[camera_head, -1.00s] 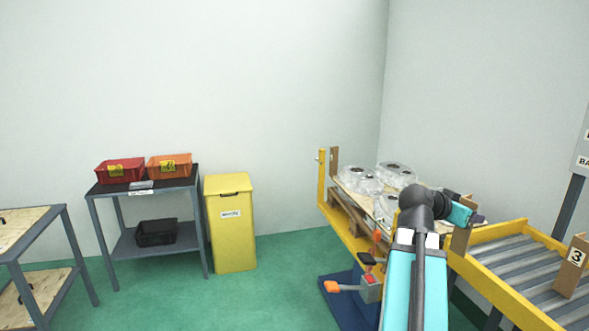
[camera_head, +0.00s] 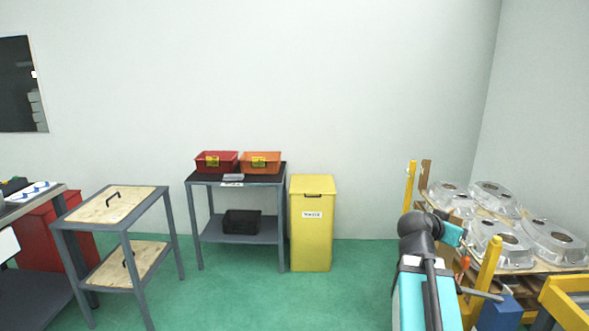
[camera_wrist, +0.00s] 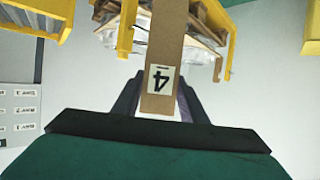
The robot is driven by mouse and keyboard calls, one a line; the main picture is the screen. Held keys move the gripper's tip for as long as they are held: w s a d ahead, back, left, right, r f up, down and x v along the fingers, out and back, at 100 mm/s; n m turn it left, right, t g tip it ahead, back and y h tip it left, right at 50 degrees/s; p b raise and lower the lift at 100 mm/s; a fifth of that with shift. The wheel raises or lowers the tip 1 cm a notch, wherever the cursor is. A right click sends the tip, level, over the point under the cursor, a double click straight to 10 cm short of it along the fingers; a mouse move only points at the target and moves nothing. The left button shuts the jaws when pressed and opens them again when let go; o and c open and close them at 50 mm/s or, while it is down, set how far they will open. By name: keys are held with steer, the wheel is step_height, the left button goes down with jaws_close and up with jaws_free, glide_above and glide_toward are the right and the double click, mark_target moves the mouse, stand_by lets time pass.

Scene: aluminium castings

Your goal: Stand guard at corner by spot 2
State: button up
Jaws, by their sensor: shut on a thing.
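My gripper (camera_wrist: 160,98) is shut on a brown corner guard (camera_wrist: 168,40) with an upside-down "4" label; the guard runs away from the jaws and out at the top of the wrist view. In the head view my arm reaches toward the right, and the jaws and held guard cannot be made out. The pallet (camera_head: 543,268) at right carries several clear-wrapped castings (camera_head: 502,245). A brown upright guard (camera_head: 426,173) stands at its far left corner, beside a yellow post (camera_head: 410,185). I cannot read any spot 2 mark.
A yellow waste bin (camera_head: 312,230) stands left of the pallet. Further left are a grey shelf table (camera_head: 240,180) with red (camera_head: 217,161) and orange (camera_head: 260,162) bins, and a wood-topped cart (camera_head: 110,205). Green floor is clear between. A yellow rail (camera_head: 566,300) is at lower right.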

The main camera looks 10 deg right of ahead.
steer(key=w+a+n+t+y+p, duration=0.1)
steer(key=w+a+n+y, duration=0.3)
steer(key=a, duration=1)
steer(key=w+a+n+t+y+p, duration=0.1)
steer(key=w+a+n+t+y, duration=0.3)
steer(key=w+a, duration=0.5)
steer(key=w+a+n+t+y+p, duration=0.1)
steer(key=w+a+n+y, duration=0.3)
steer(key=a, duration=1.5)
steer(key=shift+w+a+n+t, duration=0.35)
steer(key=shift+w+t, duration=0.45)
steer(key=shift+w, duration=1)
steer(key=shift+d+r, duration=0.1)
step_height(320, 180, up, 17)
steer(key=p, duration=1.7)
